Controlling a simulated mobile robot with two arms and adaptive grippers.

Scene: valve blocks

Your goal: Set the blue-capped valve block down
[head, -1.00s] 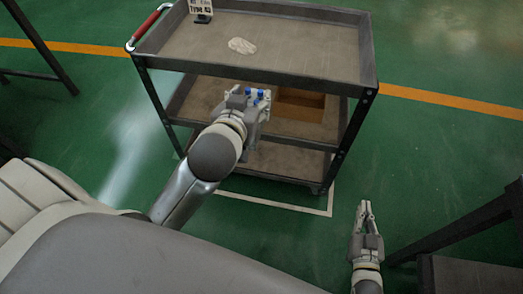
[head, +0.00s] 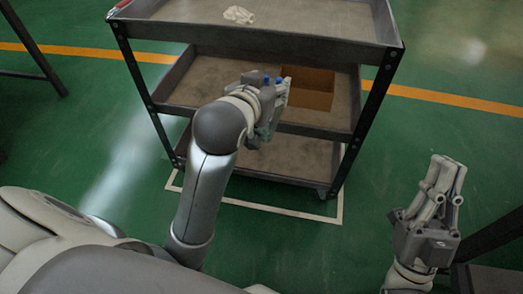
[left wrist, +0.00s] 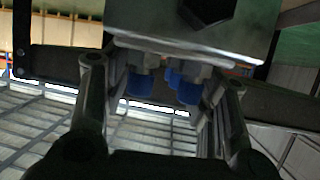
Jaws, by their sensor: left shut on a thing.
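The blue-capped valve block (left wrist: 190,40) is a metal block with blue caps. It fills the top middle of the left wrist view, between my left fingers. My left gripper (head: 272,105) is shut on the block, in front of the cart's middle shelf. I cannot tell whether the block touches the shelf. My right gripper (head: 445,178) is empty at the right, away from the cart; its fingers are close together, and their gap is unclear.
A grey three-tier cart (head: 270,38) stands ahead. An open brown box (head: 308,93) sits on its middle shelf, right of my left gripper. A pale cloth-like item (head: 238,15) lies on the top shelf. Dark posts (head: 372,110) bound the shelves. A dark table edge is at lower right.

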